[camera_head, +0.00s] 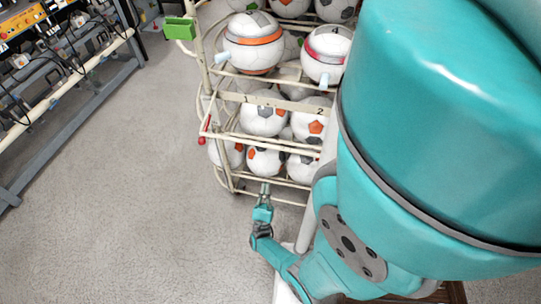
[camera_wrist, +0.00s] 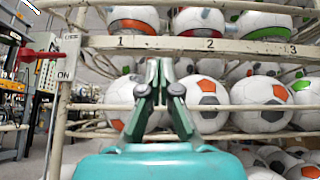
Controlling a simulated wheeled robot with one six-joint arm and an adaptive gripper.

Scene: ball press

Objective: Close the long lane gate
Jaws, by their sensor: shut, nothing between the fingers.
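A cream tube rack (camera_head: 222,120) holds soccer balls on several levels. In the wrist view, its crossbar (camera_wrist: 258,46) carries the numbers 1, 2 and 3. A red handle (camera_head: 202,140) sits at the rack's left side; it also shows in the wrist view (camera_wrist: 38,54) beside a white ON label (camera_wrist: 66,65). I cannot tell which part is the long lane gate. My gripper (camera_head: 264,188) is shut and empty, low in front of the rack. In the wrist view, its fingertips (camera_wrist: 160,64) meet below the crossbar, in front of the balls.
Balls (camera_head: 264,120) fill the rack's middle level. A green block (camera_head: 180,28) sticks out at the rack's upper left. A grey-framed bench with equipment (camera_head: 75,85) stands at the left. The floor (camera_head: 120,200) between is clear. My arm hides the right side.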

